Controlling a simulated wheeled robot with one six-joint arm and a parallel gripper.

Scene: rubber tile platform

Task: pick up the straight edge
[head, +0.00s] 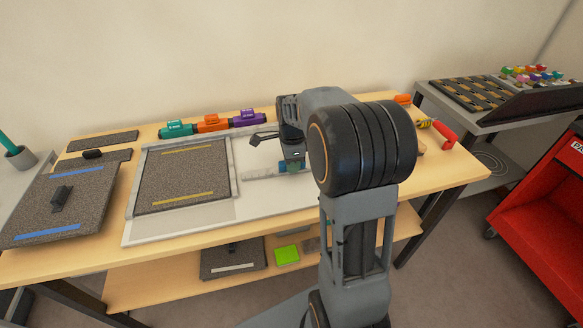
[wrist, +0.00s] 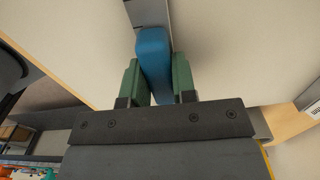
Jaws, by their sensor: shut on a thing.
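The straight edge (head: 262,174) is a thin grey strip with a blue handle, on or just above the white board on the workbench in the head view. In the wrist view its blue handle (wrist: 154,58) stands between my two green fingers, and the grey strip runs on toward the top edge. My gripper (head: 293,167) is shut on the blue handle; it also shows in the wrist view (wrist: 157,80). My arm hides part of the bench to the right. I cannot tell whether the straight edge touches the board.
A large speckled rubber tile (head: 185,178) with yellow strips lies left of my gripper. Another tile (head: 58,205) with blue strips and a black handle lies farther left. Teal, orange (head: 212,123) and purple tools line the back edge. A red-handled tool (head: 444,134) lies at right.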

